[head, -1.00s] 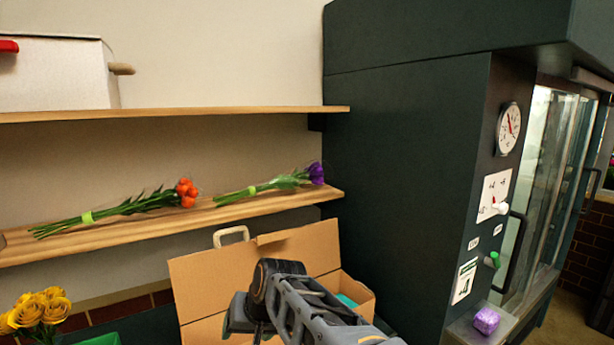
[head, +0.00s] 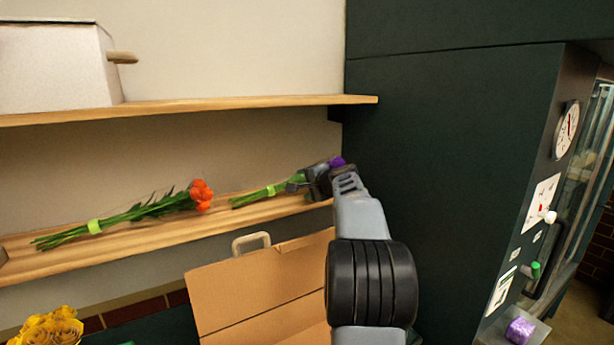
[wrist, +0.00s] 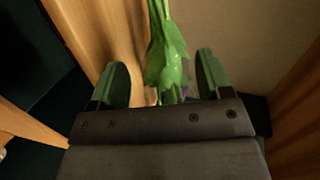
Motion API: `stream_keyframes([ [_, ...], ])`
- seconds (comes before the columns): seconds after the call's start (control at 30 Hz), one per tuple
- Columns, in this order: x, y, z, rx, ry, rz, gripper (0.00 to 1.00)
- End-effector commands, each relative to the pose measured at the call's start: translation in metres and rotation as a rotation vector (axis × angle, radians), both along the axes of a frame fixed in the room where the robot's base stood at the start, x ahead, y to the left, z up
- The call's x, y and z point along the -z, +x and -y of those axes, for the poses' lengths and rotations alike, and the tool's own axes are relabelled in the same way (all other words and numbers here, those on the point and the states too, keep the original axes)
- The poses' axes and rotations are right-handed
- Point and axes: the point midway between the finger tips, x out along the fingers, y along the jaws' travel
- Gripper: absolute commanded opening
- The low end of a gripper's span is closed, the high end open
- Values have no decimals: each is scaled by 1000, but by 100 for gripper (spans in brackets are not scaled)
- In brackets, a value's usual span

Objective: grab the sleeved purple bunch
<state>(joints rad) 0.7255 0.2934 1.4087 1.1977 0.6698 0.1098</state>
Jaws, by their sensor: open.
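In the wrist view, my gripper (wrist: 162,72) is open, with one green finger on each side of the bunch's green leaves (wrist: 166,55). A gap shows between each finger and the leaves. The gripper body hides most of the blooms there, and I cannot make out the sleeve clearly.
An orange bunch (head: 150,208) lies on the same lower shelf (head: 120,245) to the left. An upper shelf (head: 230,104) with a white box (head: 55,65) is above. A dark cabinet (head: 440,130) stands close on the right. An open cardboard box (head: 260,295) is below.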

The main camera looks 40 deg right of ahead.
Motion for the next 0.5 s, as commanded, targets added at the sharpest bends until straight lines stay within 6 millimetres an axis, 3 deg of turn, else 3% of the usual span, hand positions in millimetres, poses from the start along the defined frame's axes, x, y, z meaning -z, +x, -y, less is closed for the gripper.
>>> stream_keyframes([
  [0.27, 5, 18, -1, -3, 0, 0, 72],
  [0.5, 12, 48, -2, -7, 1, -3, 72],
])
